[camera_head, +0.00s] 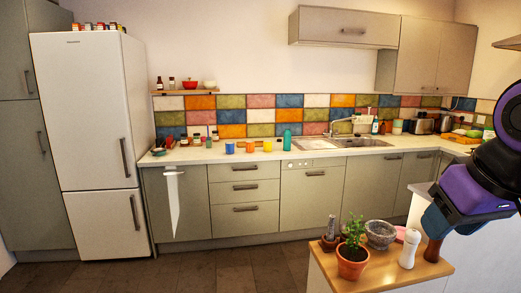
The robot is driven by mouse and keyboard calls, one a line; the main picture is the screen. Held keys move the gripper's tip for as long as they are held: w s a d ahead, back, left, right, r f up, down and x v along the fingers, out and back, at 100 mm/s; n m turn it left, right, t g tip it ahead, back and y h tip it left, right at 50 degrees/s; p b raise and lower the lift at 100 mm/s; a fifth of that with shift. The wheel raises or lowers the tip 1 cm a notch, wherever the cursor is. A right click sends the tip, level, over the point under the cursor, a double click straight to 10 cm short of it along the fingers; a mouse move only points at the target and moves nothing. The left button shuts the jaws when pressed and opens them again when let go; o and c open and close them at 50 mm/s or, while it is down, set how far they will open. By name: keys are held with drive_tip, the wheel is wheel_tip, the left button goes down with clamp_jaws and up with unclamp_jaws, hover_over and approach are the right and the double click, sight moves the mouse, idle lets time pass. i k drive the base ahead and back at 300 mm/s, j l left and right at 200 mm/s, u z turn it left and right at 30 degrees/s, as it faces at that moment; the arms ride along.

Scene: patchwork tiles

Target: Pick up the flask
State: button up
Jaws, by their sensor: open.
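A teal, upright bottle-shaped flask (286,139) stands on the back counter, in front of the patchwork tiles and left of the sink. My gripper (437,222) is at the right side of the view, at the end of my purple and black arm. It is open, far from the flask and much nearer to the camera. Its fingers are hard to make out, and it overlaps the top of a brown mill on the near wooden surface.
Cups and small jars stand left of the flask on the counter (220,154). The floor (230,264) ahead is clear.

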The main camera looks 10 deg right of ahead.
sight(288, 138)
drive_tip(key=i+j+u, duration=0.1)
drive_tip(key=j, duration=0.3)
drive_tip(key=i+j+u, duration=0.1)
drive_tip(key=j, duration=0.3)
drive_tip(key=i+j+u, duration=0.1)
drive_tip(key=j, duration=0.3)
drive_tip(key=i+j, duration=0.25)
drive_tip(key=i, duration=0.2)
drive_tip(key=i+j, duration=0.25)
drive_tip(key=i, duration=0.2)
drive_tip(key=i+j+z, duration=0.1)
drive_tip(key=i+j, duration=0.15)
drive_tip(key=i, duration=0.15)
drive_tip(key=i+z, duration=0.15)
drive_tip(key=i, duration=0.75)
drive_tip(key=i+j+z, duration=0.15)
drive_tip(key=i, duration=0.75)
drive_tip(key=i+l+z, duration=0.2)
drive_tip(key=i+z, duration=0.3)
drive_tip(key=i, duration=0.2)
drive_tip(key=i+z, duration=0.5)
drive_tip(key=i, duration=0.25)
drive_tip(key=i+l, duration=0.1)
drive_tip(key=i, duration=0.25)
